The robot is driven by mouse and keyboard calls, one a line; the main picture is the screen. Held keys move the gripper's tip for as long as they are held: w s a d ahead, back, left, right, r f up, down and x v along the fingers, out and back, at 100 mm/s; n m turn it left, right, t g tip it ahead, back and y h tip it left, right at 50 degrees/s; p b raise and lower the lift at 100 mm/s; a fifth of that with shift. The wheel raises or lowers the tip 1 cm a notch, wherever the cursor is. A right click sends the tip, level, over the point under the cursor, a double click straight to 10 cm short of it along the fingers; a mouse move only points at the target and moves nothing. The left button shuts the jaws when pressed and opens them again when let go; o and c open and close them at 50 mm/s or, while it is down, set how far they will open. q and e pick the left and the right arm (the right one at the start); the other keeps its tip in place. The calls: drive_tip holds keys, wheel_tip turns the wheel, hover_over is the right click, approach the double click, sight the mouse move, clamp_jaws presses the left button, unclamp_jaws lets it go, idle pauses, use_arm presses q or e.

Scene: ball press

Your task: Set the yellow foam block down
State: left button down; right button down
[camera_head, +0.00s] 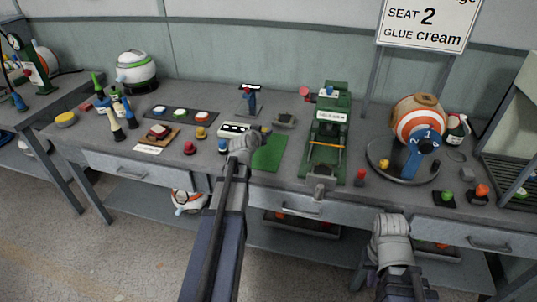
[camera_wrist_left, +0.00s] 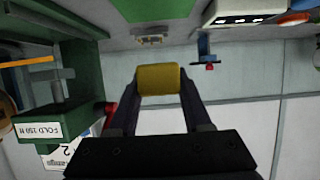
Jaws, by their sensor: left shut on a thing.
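The yellow foam block (camera_wrist_left: 158,79) is between the fingertips of my left gripper (camera_wrist_left: 158,92) in the left wrist view. The gripper is shut on it, and grey tabletop and wall show behind it. In the head view my left gripper (camera_head: 247,138) is over the middle of the bench, beside a green mat (camera_head: 269,153); the block is not clear there, hidden by the gripper. The mat also shows at the top of the left wrist view (camera_wrist_left: 153,9). My right gripper (camera_head: 391,232) is low, in front of the bench edge; its fingers cannot be made out.
A green press (camera_head: 327,130) stands right of the mat. A white block with dark holes (camera_head: 233,130) is beside my left gripper, and a small grey fixture (camera_head: 284,120) is behind the mat. An orange-and-white ball (camera_head: 418,118) stands on a round base at right. The mat is bare.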

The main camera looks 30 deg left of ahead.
sight(263, 158)
use_arm(q)
drive_tip(key=shift+f, duration=0.25)
wheel_tip(263, 158, down, 10)
drive_tip(key=b, duration=1)
drive_tip(key=shift+r, duration=0.15)
drive_tip(key=shift+f, duration=0.2)
drive_tip(key=shift+c, duration=1.7)
unclamp_jaws()
